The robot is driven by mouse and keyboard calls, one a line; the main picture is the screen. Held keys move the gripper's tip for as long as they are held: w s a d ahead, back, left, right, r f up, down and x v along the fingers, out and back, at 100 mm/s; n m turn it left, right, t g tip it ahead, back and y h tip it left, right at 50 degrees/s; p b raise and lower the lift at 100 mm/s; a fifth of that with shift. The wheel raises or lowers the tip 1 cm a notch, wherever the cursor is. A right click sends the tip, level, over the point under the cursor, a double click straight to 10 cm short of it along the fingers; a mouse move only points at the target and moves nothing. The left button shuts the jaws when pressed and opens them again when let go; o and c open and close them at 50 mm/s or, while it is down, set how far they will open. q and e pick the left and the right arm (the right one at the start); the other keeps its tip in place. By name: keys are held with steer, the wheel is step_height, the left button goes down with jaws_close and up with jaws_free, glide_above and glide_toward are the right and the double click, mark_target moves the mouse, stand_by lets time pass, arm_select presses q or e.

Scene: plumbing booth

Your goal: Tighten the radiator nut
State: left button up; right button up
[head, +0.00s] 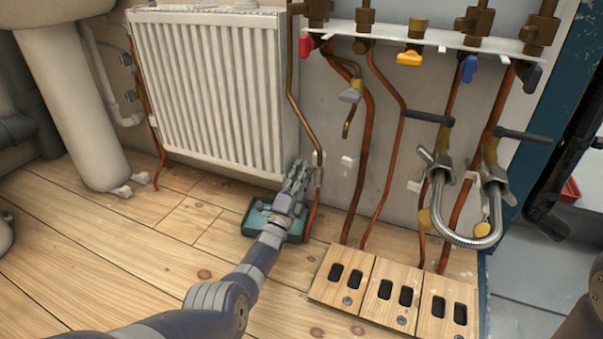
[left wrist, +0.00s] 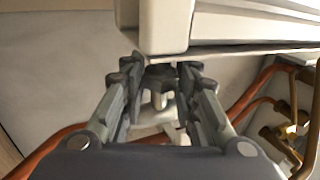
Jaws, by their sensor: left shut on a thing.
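The white ribbed radiator (head: 205,85) hangs on the wall at the left of the head view. My left gripper (head: 299,170) is at its lower right corner, beside the copper pipe. In the left wrist view, the radiator's corner (left wrist: 165,22) fills the top centre. My left gripper (left wrist: 158,76) has its two fingers on either side of a dark grey fitting (left wrist: 160,80), apparently the radiator nut, just under that corner. The fingers are shut on it. In the head view the nut is hidden behind the gripper. My right gripper is not in view.
A teal tray (head: 255,224) lies on the floor below my left gripper. Copper pipes, coloured valves and a braided hose (head: 465,241) stand to the right. Wooden blocks (head: 341,279) with dark slots lie in front. A white pedestal (head: 75,115) is at left. The wooden floor between is clear.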

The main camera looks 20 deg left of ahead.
arm_select(q)
steer(key=shift+s+f, duration=0.1)
steer(key=shift+f, duration=0.15)
steer(key=o, duration=1.1)
steer(key=shift+c, duration=0.2)
steer(key=shift+r, duration=0.1)
steer(key=shift+g, duration=0.3)
steer(key=shift+r+g, duration=0.15)
steer(key=shift+g, duration=0.35)
